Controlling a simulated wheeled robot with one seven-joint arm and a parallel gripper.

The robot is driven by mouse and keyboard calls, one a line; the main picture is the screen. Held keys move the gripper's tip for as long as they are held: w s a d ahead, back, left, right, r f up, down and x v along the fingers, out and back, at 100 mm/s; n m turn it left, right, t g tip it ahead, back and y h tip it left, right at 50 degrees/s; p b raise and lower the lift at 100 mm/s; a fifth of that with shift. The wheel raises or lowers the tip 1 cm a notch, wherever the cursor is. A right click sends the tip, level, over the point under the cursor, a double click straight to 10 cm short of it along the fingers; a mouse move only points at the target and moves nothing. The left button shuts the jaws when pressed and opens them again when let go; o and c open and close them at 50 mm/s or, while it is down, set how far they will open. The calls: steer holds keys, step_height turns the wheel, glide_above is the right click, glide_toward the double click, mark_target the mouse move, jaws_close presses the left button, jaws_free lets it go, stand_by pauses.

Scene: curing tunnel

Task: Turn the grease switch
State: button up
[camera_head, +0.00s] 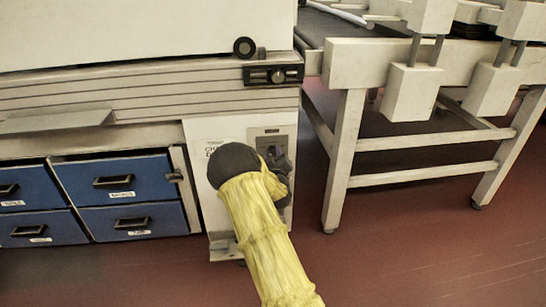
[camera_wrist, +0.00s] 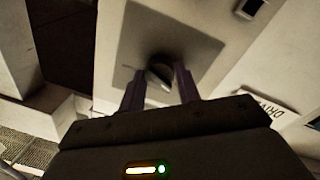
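The grease switch (camera_wrist: 160,71) shows in the wrist view as a round dark knob with a lighter raised grip, set on a grey plate (camera_wrist: 192,45). My gripper (camera_wrist: 160,84) is open, with its two dark fingers apart, one on each side of the knob in the picture. I cannot tell whether the fingers touch it. In the head view, my gripper (camera_head: 281,163) is at the plate (camera_head: 271,132) on the white cabinet front, and my yellow-sleeved arm and dark wrist hide the knob.
Blue drawers (camera_head: 130,180) with black handles stand left of the cabinet panel. A black dial unit (camera_head: 276,76) and a round black knob (camera_head: 244,47) are above. A white-legged conveyor frame (camera_head: 343,160) stands to the right. Red floor is open in front.

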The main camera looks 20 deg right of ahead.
steer(key=shift+c, duration=0.7)
